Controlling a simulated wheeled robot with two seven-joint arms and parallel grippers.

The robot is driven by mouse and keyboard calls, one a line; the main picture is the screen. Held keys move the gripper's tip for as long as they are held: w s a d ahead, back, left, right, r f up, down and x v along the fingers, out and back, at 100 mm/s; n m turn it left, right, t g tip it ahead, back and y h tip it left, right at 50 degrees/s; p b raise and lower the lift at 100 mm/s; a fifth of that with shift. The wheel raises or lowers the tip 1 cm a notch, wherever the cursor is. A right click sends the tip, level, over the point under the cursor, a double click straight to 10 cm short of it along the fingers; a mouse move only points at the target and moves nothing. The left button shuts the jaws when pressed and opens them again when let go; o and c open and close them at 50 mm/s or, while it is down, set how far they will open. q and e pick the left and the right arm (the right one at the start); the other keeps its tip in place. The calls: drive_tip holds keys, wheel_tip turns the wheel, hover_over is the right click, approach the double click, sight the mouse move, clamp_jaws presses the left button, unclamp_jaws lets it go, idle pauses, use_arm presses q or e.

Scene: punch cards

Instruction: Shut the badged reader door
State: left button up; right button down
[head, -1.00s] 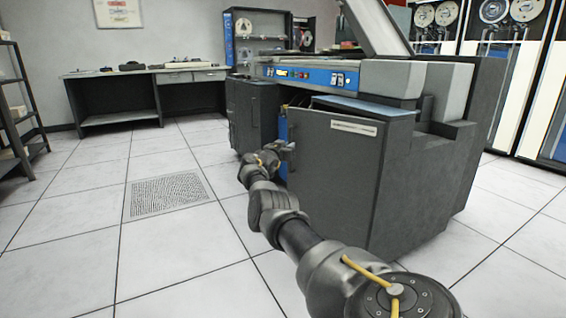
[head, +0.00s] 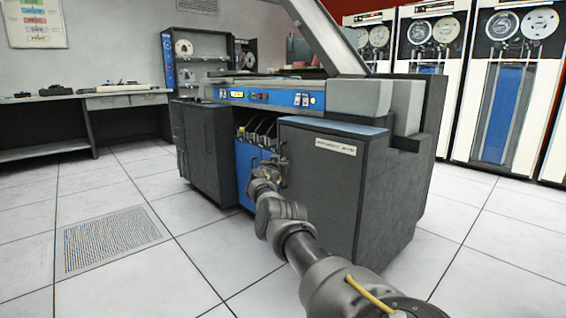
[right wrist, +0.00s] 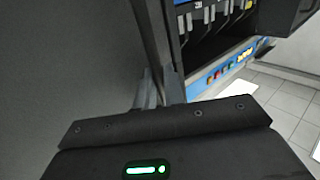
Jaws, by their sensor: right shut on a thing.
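The badged reader door (head: 318,190) is the large dark grey panel with a white label (head: 335,146) on the right part of the reader. Its top edge sits close under the blue-grey top of the cabinet; I cannot tell whether it is fully flush. My right gripper (head: 283,168) is shut at the door's left edge, and its tip is small and partly hidden in the head view. In the right wrist view, the gripper fingers (right wrist: 158,92) are closed at the door's edge, with the grey door panel (right wrist: 65,65) on the left. My left gripper is not in view.
Another dark door (head: 205,152) stands farther left. A desk (head: 85,104) is at the back left, tape cabinets (head: 495,100) at the right. Floor at left is clear.

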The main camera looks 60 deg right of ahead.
drive_tip(key=shift+w+a+r+t, duration=0.1)
drive_tip(key=shift+w+a+t, duration=0.25)
drive_tip(key=shift+w, duration=0.3)
drive_tip(key=c, duration=1.9)
unclamp_jaws()
drive_tip(key=shift+o, duration=1.1)
drive_tip(key=shift+w+a+f, duration=0.1)
drive_tip(key=shift+w+f, duration=0.1)
drive_tip(key=shift+o, duration=0.9)
drive_tip(key=shift+s, duration=0.1)
drive_tip(key=shift+s+d+f, duration=0.15)
drive_tip(key=shift+s+d, duration=0.1)
